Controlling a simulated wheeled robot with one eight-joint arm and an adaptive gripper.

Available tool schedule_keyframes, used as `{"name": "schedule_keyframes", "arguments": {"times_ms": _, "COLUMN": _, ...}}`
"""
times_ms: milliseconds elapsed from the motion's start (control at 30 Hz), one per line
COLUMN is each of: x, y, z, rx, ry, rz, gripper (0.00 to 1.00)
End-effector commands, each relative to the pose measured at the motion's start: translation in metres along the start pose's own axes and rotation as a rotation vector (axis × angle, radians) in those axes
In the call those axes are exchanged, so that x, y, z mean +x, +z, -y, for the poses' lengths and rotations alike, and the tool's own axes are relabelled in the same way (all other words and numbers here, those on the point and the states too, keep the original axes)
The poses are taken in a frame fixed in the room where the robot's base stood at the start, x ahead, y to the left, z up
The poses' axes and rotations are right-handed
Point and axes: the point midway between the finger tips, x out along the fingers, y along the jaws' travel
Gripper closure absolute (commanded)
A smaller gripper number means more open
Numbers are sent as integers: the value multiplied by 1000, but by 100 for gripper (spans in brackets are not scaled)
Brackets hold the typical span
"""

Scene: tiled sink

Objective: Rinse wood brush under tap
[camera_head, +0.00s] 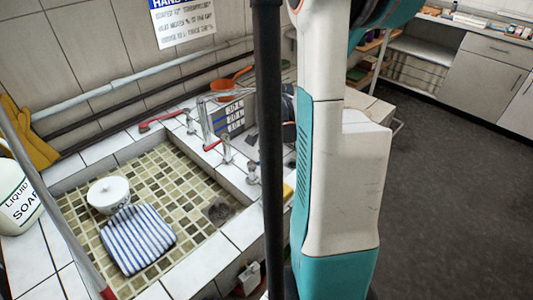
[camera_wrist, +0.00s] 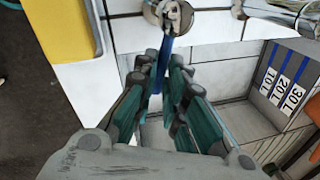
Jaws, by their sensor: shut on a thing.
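In the wrist view my gripper (camera_wrist: 163,68) has its fingers closed around a blue lever (camera_wrist: 157,78). The lever runs down from a round metal tap hub (camera_wrist: 168,15). The taps there are chrome, with one red lever (camera_head: 163,120) at the back and another red lever (camera_head: 212,145) in front. A chrome spout (camera_head: 204,118) stands between them. I cannot make out a wood brush in either view.
A soap bottle (camera_head: 17,200) and yellow gloves (camera_head: 30,140) are at the left. The basin near the drain (camera_head: 219,211) is clear.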

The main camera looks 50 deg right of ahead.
Motion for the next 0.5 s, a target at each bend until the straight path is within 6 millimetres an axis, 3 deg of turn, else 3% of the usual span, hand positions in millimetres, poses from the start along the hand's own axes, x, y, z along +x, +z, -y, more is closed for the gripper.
{"name": "schedule_keyframes", "arguments": {"times_ms": 300, "x": 0, "y": 0, "z": -1, "rx": 13, "ry": 0, "rz": -2, "gripper": 100}}
{"name": "schedule_keyframes", "arguments": {"times_ms": 333, "x": 0, "y": 0, "z": -1, "rx": 13, "ry": 0, "rz": -2, "gripper": 84}}
{"name": "schedule_keyframes", "arguments": {"times_ms": 400, "x": 0, "y": 0, "z": -1, "rx": 12, "ry": 0, "rz": -2, "gripper": 68}}
{"name": "schedule_keyframes", "arguments": {"times_ms": 500, "x": 0, "y": 0, "z": -1, "rx": 12, "ry": 0, "rz": -2, "gripper": 68}}
